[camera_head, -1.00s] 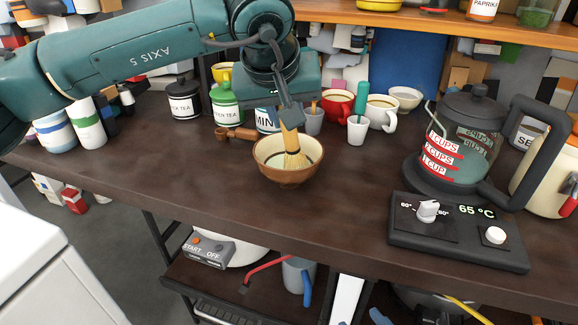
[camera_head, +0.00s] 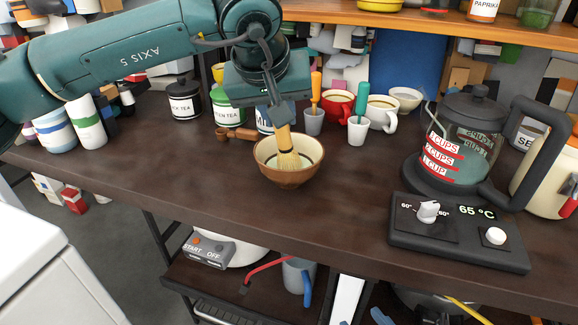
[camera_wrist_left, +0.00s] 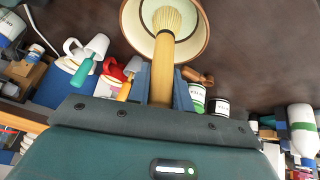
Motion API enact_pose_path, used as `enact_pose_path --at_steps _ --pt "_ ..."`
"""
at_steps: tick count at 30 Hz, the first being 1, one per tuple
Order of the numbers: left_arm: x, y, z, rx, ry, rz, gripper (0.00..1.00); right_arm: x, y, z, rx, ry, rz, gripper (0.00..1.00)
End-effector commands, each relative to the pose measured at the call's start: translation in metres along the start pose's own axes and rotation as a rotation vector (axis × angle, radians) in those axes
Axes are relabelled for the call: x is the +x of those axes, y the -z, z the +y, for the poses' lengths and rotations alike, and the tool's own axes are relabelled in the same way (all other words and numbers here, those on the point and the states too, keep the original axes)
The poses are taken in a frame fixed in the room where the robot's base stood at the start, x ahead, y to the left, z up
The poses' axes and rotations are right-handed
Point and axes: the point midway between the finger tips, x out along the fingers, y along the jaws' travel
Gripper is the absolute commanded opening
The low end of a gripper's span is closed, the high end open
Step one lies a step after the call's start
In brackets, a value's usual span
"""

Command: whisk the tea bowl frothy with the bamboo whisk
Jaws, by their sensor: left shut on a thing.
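The brown tea bowl (camera_head: 290,180) with a pale inside stands upright on the dark counter. My left gripper (camera_head: 281,114) is above the bowl, shut on the upright bamboo whisk (camera_head: 288,158). In the left wrist view the whisk (camera_wrist_left: 163,60) runs from the jaws into the bowl (camera_wrist_left: 203,36). Whether the tines touch the bottom cannot be told, and no froth is clearly visible. My right gripper is not in view.
Behind the bowl are a white cup (camera_head: 357,130), a grey cup (camera_head: 313,121), a red mug (camera_head: 338,103) and tea tins (camera_head: 184,100). A wooden scoop (camera_head: 238,133) lies close behind-left. A kettle (camera_head: 461,145) stands right. Counter in front is clear.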

Motion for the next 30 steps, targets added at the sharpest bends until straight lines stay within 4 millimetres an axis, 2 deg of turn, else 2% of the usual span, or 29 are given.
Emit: enact_pose_path --at_steps 24,30 --pt "-0.058 0.024 0.000 0.000 0.000 0.001 0.00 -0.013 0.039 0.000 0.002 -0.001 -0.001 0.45" --pt "-0.059 0.025 0.000 0.000 0.000 0.000 0.00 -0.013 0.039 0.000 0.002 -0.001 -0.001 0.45"
